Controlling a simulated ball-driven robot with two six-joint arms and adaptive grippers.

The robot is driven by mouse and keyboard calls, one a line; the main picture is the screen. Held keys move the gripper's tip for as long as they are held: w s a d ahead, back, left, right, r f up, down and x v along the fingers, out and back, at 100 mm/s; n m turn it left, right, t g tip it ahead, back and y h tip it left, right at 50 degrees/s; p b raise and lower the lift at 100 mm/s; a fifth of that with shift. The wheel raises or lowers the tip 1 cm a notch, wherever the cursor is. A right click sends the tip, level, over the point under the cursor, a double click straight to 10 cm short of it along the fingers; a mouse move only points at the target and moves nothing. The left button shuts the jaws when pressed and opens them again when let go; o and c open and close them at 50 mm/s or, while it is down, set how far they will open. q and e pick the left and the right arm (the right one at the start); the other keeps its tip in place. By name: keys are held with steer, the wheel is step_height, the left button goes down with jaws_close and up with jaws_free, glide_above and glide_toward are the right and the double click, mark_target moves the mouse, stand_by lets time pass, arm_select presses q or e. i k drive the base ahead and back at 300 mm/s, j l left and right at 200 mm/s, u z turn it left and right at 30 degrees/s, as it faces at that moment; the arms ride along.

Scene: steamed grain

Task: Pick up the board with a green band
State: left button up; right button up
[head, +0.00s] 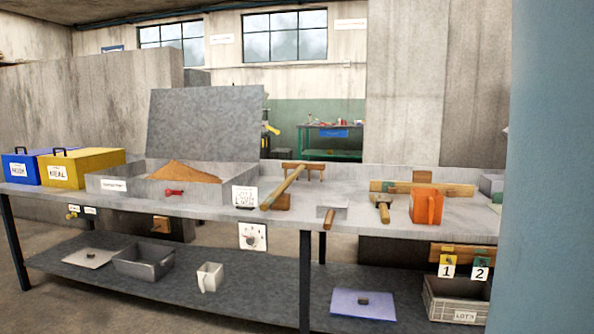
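A long flat wooden board (457,190) lies toward the back right of the workbench, partly hidden by other tools. A small greenish patch shows near its left part, but I cannot tell if it is a band. Neither of my grippers is in view.
An orange container (426,206) and a wooden mallet (381,207) stand before the board. A wooden rake (284,187) leans mid-bench. A tray of brown grain (183,172), yellow box (80,168) and blue box (22,167) are left. A blue surface (550,170) blocks the right.

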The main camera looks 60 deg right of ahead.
mark_target(421, 179)
steer(key=z, duration=3.9)
